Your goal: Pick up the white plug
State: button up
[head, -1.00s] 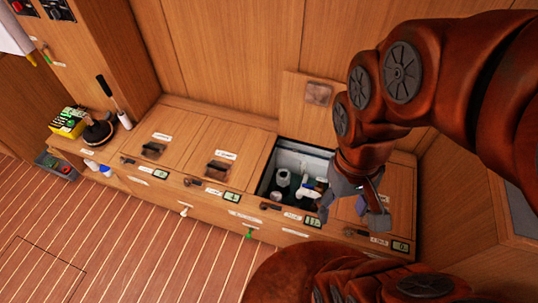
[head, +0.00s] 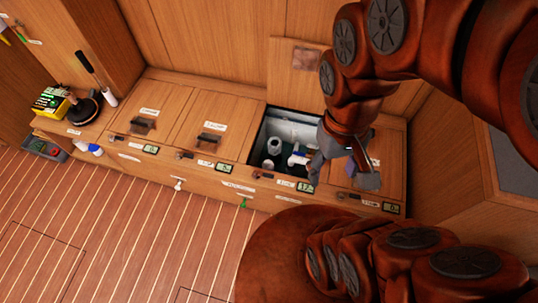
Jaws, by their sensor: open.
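A small white piece (head: 178,184) that looks like the white plug sticks out from the front face of the locker row, left of a similar green piece (head: 243,202). It is too small to make out its shape well. My gripper (head: 343,172) is open, with its fingers apart and nothing seen between them. It hangs over the right end of the lockers, beside the open compartment, well to the right of the white piece.
An open compartment (head: 256,150) holds a white bottle-like item (head: 273,146) and other white and blue things. Its lid (head: 296,75) stands raised behind. Closed lids lie to the left, with a yellow-green box (head: 50,101) at the far left. The striped floor (head: 110,230) in front is clear.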

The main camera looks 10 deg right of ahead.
aim_at(268, 164)
jog(key=k, duration=0.5)
jog(key=u, duration=1.55)
jog(key=i, duration=2)
jog(key=z, duration=1.95)
